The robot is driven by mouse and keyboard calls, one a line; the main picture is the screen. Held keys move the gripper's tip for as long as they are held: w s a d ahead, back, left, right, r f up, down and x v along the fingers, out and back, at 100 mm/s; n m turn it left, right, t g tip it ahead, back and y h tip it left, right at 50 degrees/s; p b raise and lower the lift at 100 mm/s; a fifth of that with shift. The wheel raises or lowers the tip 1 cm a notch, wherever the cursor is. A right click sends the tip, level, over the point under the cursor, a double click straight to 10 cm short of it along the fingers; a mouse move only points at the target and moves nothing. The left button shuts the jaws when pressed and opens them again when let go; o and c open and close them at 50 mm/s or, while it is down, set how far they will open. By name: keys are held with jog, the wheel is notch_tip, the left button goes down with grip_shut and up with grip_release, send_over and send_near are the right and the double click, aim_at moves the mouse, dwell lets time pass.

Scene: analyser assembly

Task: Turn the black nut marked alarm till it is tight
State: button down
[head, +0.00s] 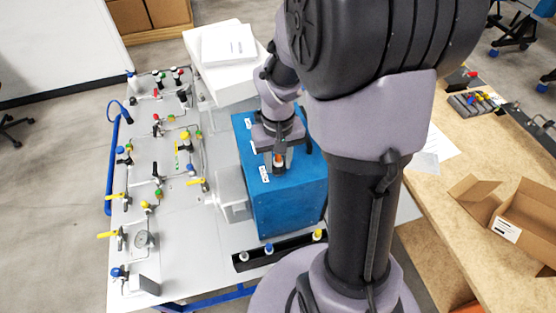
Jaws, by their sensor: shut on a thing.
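The blue analyser box (291,205) stands upright at the right side of the grey panel table. My gripper (279,166) points down at the top of the box, close to its left edge. Its fingers are shut on a small dark piece with an orange part showing, which I take for the black nut. The fingers hide most of the nut, and how tightly it sits cannot be seen. A white label (265,174) lies just in front of the fingers; its print is too small to read.
A black rack (279,251) with several capped bottles stands in front of the box. Valves and pipes fill the panel table (190,235) to the left. White packages (222,65) lie behind the box. A wooden bench (445,215) with an open carton (530,222) is right.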

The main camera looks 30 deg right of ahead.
jog(key=shift+f+m+b, duration=0.2)
jog(key=shift+m+b, duration=0.4)
jog(key=shift+m, duration=0.3)
jog(key=m+b, duration=0.1)
jog(key=m, duration=0.3)
jog(key=shift+b, duration=0.4)
jog(key=m+b, duration=0.1)
jog(key=m, duration=0.3)
jog(key=shift+b, duration=0.35)
jog(key=m+b, duration=0.1)
jog(key=m, duration=0.2)
jog(key=shift+m+b, duration=0.3)
jog(key=m+b, duration=0.3)
jog(key=m, duration=0.4)
jog(key=m+b, duration=0.1)
jog(key=m, duration=0.2)
jog(key=shift+b, duration=0.3)
jog(key=shift+r+m, duration=0.25)
jog(key=shift+m, duration=0.15)
jog(key=c, duration=1.2)
grip_release()
